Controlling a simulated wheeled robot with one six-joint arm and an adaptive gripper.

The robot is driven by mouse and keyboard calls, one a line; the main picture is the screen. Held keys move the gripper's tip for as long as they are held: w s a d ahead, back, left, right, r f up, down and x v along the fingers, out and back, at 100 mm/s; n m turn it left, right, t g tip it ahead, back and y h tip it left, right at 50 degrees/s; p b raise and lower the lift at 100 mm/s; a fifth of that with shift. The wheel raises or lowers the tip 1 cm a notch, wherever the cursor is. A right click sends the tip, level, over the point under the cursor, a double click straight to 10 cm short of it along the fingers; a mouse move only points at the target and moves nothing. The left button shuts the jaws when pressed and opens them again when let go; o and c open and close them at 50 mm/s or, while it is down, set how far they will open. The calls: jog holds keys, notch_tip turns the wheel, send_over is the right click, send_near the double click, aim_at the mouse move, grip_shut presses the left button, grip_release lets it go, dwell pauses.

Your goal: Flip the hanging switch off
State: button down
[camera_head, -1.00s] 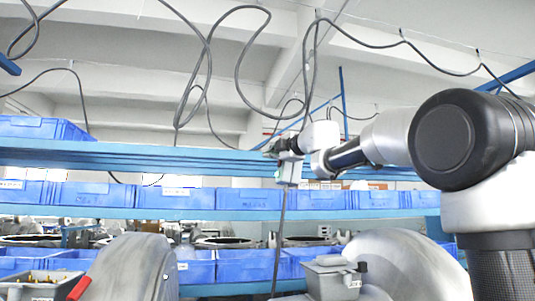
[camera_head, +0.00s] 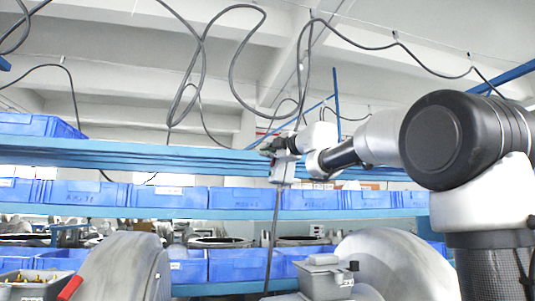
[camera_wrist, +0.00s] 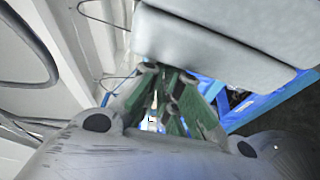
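The hanging switch is a small light grey box (camera_head: 283,172) on a dark cable, in the middle of the head view. My gripper (camera_head: 270,147) is at its upper left, close to the box's top; whether they touch is not clear. In the wrist view the large pale grey box (camera_wrist: 215,38) fills the upper middle, just beyond my fingertips (camera_wrist: 161,74). The green-padded fingers come almost together, with nothing clearly held between them. The switch's lever or button is not visible in either view.
Blue shelf beams and blue bins (camera_head: 175,195) run behind the switch. Black cables (camera_head: 232,70) loop overhead. Large grey blower housings (camera_head: 395,265) and a small grey box (camera_head: 325,278) stand below. A grey tray with a red handle (camera_head: 70,287) is at lower left.

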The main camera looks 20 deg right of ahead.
jog(key=shift+w+d+h, duration=0.1)
jog(key=shift+d+h, duration=0.2)
jog(key=shift+d, duration=0.05)
jog(key=a+r, duration=0.1)
jog(key=a, duration=0.3)
jog(key=v, duration=1)
jog(key=shift+a+f, duration=0.25)
jog(key=shift+f, duration=0.05)
